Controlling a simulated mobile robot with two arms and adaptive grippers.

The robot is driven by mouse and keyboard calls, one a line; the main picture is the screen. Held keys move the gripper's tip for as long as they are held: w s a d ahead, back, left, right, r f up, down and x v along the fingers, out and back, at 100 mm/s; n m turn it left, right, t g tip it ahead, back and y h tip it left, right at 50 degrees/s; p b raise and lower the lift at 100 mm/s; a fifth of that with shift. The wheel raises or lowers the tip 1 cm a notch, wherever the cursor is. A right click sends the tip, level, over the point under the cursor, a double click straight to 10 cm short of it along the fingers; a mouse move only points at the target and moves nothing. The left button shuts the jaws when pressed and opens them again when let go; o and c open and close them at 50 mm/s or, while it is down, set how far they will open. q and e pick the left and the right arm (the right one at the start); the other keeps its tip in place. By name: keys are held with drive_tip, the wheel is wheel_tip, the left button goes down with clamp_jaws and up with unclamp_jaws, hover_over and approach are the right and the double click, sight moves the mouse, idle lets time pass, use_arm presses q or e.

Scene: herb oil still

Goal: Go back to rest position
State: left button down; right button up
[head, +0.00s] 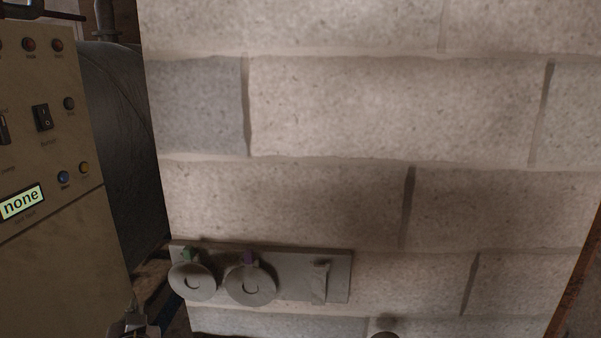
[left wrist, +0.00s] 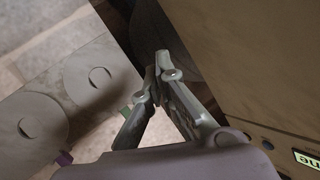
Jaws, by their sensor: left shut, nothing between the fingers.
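My left gripper (head: 133,325) shows at the bottom left of the head view, in front of the gap between the beige control cabinet (head: 50,150) and the block wall (head: 330,110). In the left wrist view my left gripper (left wrist: 157,72) has its fingertips together with nothing between them. It is apart from the grey wall panel (head: 335,275), which carries two round discs, one with a green tab (head: 187,254) and one with a purple tab (head: 247,258).
The cabinet has buttons, a black switch (head: 42,117) and a small display (head: 21,202) reading "none". A dark cylindrical tank (head: 125,140) stands behind the cabinet. A brown edge (head: 575,275) runs along the far right. The wall stands close in front.

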use_arm(q)
drive_tip(key=s+d+f+m+g+h, duration=0.1)
drive_tip(key=s+d+f+g+h, duration=0.15)
drive_tip(key=s+f, duration=0.4)
drive_tip(key=s+d+f+m+g+h, duration=0.1)
drive_tip(key=s+d+f+g+h, duration=0.15)
drive_tip(key=s+f, duration=0.45)
drive_tip(key=s+d+f+m+g+h, duration=0.15)
drive_tip(key=s+d+f, duration=0.25)
drive_tip(key=s, duration=0.4)
drive_tip(key=s+d+f+g+h, duration=0.1)
drive_tip(key=s+d+f+g, duration=0.25)
drive_tip(key=s, duration=0.45)
wheel_tip(320, 180, down, 26)
drive_tip(key=s+a+f+g, duration=0.1)
drive_tip(key=s+f, duration=0.7)
drive_tip(key=s+a+f+g, duration=0.1)
drive_tip(key=s+a+f, duration=0.1)
drive_tip(key=s+f, duration=0.7)
drive_tip(key=shift+a, duration=0.3)
drive_tip(key=shift+s+y, duration=0.2)
drive_tip(key=shift+y, duration=0.05)
